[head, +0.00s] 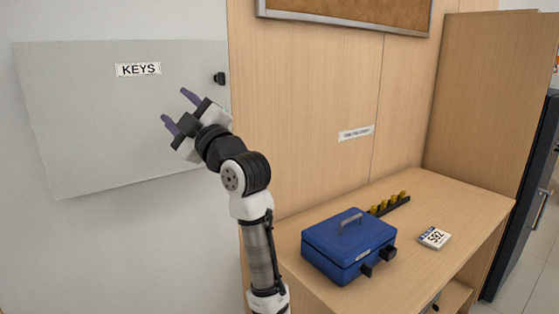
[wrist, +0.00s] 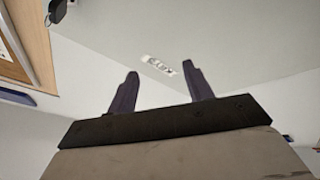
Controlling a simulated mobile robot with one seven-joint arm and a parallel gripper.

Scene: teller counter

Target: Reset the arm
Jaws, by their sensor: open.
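My gripper (head: 178,109) is raised in front of the grey key cabinet door (head: 100,130) in the head view. Its two dark fingers are spread apart with nothing between them. The arm is bent, with the gripper tilted up and to the left. In the wrist view my gripper (wrist: 163,80) shows both fingers apart, and the KEYS label (wrist: 159,65) lies beyond them on the cabinet. Whether a fingertip touches the cabinet cannot be told, but a gap seems to show.
A small black knob (head: 219,78) is at the cabinet's right edge. A blue cash box (head: 348,245) stands on the wooden counter (head: 420,205), beside a black rack with yellow pieces (head: 390,203) and a white number block (head: 434,238). A wooden panel (head: 300,110) rises behind the arm.

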